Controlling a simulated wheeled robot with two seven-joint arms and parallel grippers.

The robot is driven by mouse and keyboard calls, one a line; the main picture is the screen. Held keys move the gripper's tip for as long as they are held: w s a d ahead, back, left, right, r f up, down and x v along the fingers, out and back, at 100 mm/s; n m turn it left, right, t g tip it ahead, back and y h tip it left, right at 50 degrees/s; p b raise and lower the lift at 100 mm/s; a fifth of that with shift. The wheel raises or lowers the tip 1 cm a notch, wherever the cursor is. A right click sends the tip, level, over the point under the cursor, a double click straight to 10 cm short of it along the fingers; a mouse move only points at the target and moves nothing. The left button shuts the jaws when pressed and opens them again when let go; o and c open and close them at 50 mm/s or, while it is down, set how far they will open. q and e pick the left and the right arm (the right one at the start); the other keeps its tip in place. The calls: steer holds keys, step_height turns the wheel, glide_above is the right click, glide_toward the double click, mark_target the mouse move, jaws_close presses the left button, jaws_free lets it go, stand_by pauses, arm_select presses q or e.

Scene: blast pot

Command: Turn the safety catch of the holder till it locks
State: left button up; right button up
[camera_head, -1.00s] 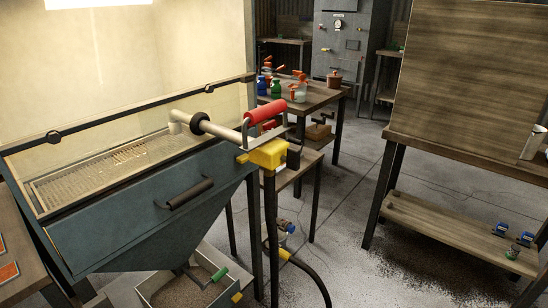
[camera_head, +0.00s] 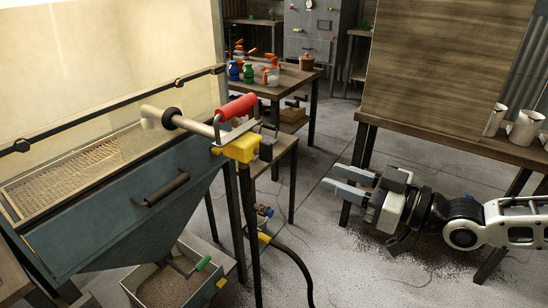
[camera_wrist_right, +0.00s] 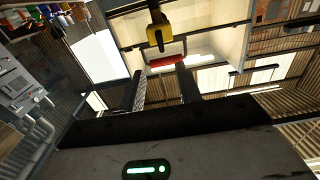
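The yellow holder (camera_head: 242,148) sits at the right end of the blue-grey blast cabinet (camera_head: 110,215). A pale nozzle tube (camera_head: 190,123) and a red grip on a metal bracket (camera_head: 235,107) are at the holder. I cannot make out the safety catch as a separate part. In the right wrist view the yellow holder (camera_wrist_right: 159,36) and red bar (camera_wrist_right: 166,60) appear beyond my fingers. My right gripper (camera_head: 330,180) is open and empty, to the right of the holder and apart from it. It also shows in the wrist view (camera_wrist_right: 162,88). My left gripper is out of view.
A back table (camera_head: 298,78) carries blue, green and orange-topped bottles. A wooden bench (camera_head: 455,142) with metal cups (camera_head: 524,125) stands at right. A sand tray (camera_head: 172,282) is under the cabinet. A black hose (camera_head: 295,258) runs down to the floor. Floor between is clear.

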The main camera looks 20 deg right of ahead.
mark_target(271, 154)
steer(key=p+x, duration=0.1)
steer(key=x, duration=1.2)
steer(key=shift+w+a+r, duration=0.1)
steer(key=shift+w+a, duration=0.3)
steer(key=shift+w, duration=0.05)
jaws_close()
